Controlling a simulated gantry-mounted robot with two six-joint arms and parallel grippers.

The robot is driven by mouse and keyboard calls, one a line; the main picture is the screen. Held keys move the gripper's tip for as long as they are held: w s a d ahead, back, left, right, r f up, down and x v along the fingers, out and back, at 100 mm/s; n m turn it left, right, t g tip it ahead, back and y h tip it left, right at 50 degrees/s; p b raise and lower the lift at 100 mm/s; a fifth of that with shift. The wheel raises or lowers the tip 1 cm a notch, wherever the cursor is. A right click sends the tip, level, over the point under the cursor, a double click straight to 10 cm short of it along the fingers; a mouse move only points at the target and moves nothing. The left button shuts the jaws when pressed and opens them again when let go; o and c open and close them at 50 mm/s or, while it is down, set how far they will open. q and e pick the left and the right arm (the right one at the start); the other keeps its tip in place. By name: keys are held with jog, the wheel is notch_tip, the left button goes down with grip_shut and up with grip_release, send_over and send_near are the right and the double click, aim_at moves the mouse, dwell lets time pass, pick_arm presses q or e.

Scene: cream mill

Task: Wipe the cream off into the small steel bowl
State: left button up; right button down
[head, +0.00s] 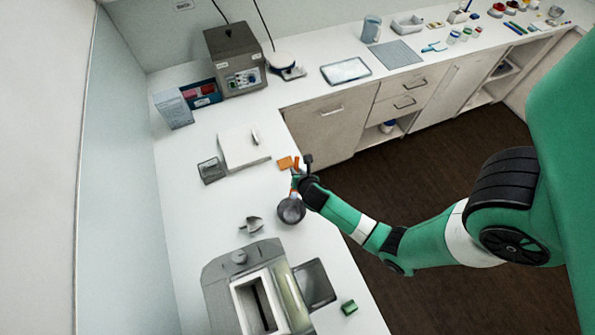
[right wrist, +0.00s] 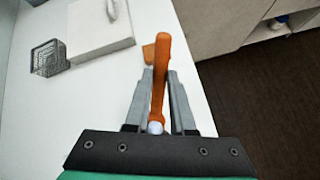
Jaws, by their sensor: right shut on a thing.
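My right gripper (head: 297,182) is shut on an orange-handled tool (right wrist: 160,80); in the right wrist view the handle stands between the two grey fingers (right wrist: 160,100). The tool's working end cannot be made out. A dark grey, round, shiny bowl (head: 291,211) shows just below the gripper in the head view, near the counter's front edge; it looks like the small steel bowl. I cannot tell whether the tool touches it. No cream can be made out. My left gripper is not in view.
A grey mill-like machine (head: 238,258) stands at the near counter, with a dark tray (head: 315,284) and a green block (head: 348,307) beside it.

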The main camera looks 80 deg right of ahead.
jog(key=shift+d, duration=0.3)
dwell(0.6)
dwell(0.4)
notch_tip(320, 180, up, 6)
jog(key=p, duration=0.7)
jog(key=shift+p, duration=0.35)
